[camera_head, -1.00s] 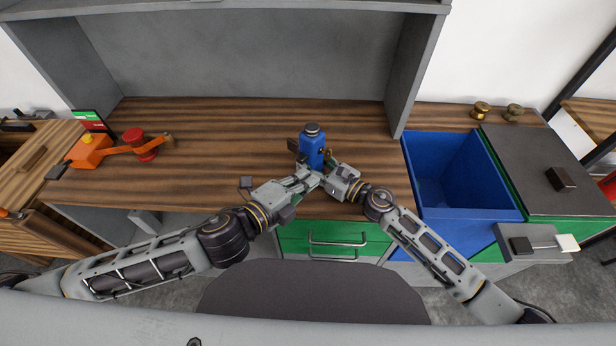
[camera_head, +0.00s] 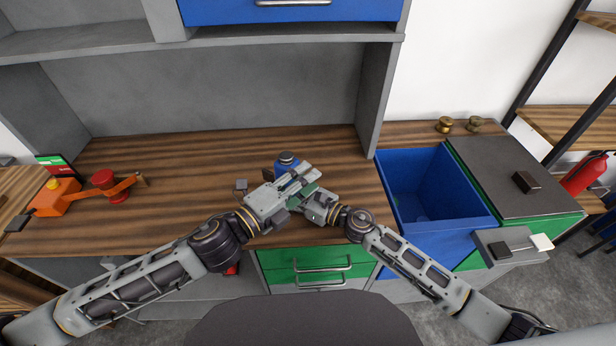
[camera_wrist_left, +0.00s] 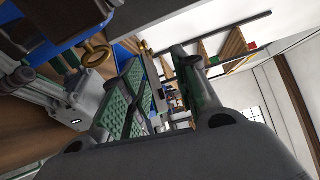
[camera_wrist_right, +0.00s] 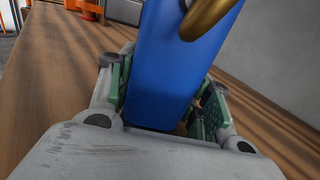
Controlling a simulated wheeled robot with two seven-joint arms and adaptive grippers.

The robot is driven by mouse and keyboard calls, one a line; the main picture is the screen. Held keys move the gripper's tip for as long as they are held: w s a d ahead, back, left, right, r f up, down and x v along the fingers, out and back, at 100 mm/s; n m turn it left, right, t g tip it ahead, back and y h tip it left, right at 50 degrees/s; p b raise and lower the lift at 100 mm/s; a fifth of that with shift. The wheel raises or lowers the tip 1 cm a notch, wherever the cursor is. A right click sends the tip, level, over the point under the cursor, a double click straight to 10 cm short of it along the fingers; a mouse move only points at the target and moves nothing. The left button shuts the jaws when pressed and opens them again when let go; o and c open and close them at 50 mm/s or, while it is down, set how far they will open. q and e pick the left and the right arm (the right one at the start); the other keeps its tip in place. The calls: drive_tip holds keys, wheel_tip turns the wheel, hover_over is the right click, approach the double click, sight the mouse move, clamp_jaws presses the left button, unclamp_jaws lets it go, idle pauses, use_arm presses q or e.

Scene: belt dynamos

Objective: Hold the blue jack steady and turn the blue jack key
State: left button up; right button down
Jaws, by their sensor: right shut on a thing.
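The blue jack (camera_head: 285,163), a blue body with a dark cap, stands on the wooden bench; the grippers hide its lower part. My right gripper (camera_wrist_right: 165,108) is shut on the blue jack (camera_wrist_right: 172,62), with its green pads on either side. The brass blue jack key (camera_wrist_right: 208,14) shows on the jack's near face in the right wrist view. Its ring (camera_wrist_left: 97,51) shows left of my left fingers in the left wrist view. My left gripper (camera_wrist_left: 155,76) is open and empty, in front of the jack and partly over my right gripper.
An orange device with a red crank (camera_head: 105,182) is at the bench's left. A blue open bin (camera_head: 432,205) stands at the right, beside a dark-topped cabinet (camera_head: 520,175) with two brass knobs behind it.

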use_arm(q)
drive_tip(key=w+d+r+m+g+h, duration=0.1)
drive_tip(key=d+r+m+g+h, duration=0.5)
drive_tip(key=d+r+m, duration=0.25)
drive_tip(key=s+d+f+m+g+y, duration=0.2)
drive_tip(key=d+m+g, duration=0.35)
drive_tip(key=m, duration=0.35)
drive_tip(key=s+d+f+m+g+y, duration=0.2)
drive_tip(key=d+m+g+y, duration=0.15)
drive_tip(key=m+g, duration=0.4)
drive_tip(key=w+a+f+m+t+y, duration=0.2)
drive_tip(key=w+a+f+m+y, duration=0.35)
drive_tip(key=y, duration=0.55)
drive_tip(key=w+a+r+m+t+y, duration=0.2)
drive_tip(key=w+a+r+y, duration=0.3)
drive_tip(key=w+a+r, duration=0.1)
drive_tip(key=shift+w+a+r, duration=0.35)
drive_tip(key=shift+a+r, duration=0.2)
drive_tip(key=shift+a, duration=0.45)
drive_tip(key=shift+f, duration=0.15)
